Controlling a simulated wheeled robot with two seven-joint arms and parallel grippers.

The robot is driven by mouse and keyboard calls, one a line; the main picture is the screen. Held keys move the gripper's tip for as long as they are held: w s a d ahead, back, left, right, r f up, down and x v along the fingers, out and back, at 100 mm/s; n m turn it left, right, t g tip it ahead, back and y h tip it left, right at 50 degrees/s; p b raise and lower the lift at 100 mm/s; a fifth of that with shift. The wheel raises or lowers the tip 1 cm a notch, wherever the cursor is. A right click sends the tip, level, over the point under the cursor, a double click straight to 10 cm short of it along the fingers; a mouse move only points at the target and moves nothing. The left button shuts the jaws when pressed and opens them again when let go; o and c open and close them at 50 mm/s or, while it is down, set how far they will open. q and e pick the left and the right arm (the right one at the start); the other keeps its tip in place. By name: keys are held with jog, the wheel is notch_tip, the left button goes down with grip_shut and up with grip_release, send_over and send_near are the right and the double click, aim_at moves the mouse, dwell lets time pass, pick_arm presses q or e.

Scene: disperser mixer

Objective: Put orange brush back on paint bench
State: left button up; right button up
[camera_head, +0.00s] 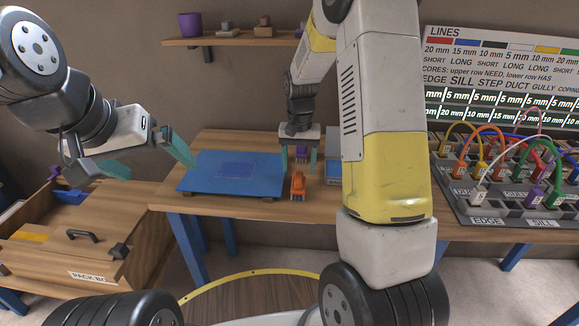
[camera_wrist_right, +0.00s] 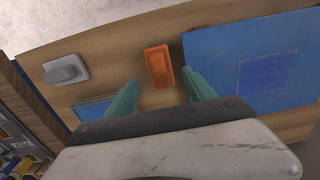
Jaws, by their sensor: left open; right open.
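The orange brush (camera_head: 297,186) rests on the wooden bench (camera_head: 228,140), near its front edge and just right of the blue board (camera_head: 205,182). In the right wrist view the orange brush (camera_wrist_right: 158,66) lies on bare wood, just beyond and between my fingertips. My right gripper (camera_head: 299,162) is open above the bench, pointing down, with teal fingers apart and nothing between them; it also shows in the right wrist view (camera_wrist_right: 163,84). My left gripper (camera_head: 132,165) is open and empty, left of the blue board.
A wooden box (camera_head: 82,245) with a black handle stands at the lower left. A rack of coloured cables (camera_head: 500,215) stands at the right. A grey block (camera_wrist_right: 66,70) sits on the bench in the right wrist view. A wall shelf (camera_head: 235,40) holds a purple cup (camera_head: 190,25).

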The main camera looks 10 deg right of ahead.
aim_at(299, 176)
notch_tip(299, 176, up, 4)
jog(key=shift+f, duration=0.1)
jog(key=s+a+r+n+t+y, duration=0.1)
jog(key=s+r+n+t, duration=0.1)
jog(key=s+r, duration=0.6)
jog(key=s+a+r+n+t+y, duration=0.1)
jog(key=s+r+t, duration=0.3)
jog(key=s+r, duration=0.5)
jog(key=s, duration=0.7)
jog(key=shift+s+n, duration=0.15)
jog(key=shift+n, duration=0.25)
jog(key=shift+a+r, duration=0.1)
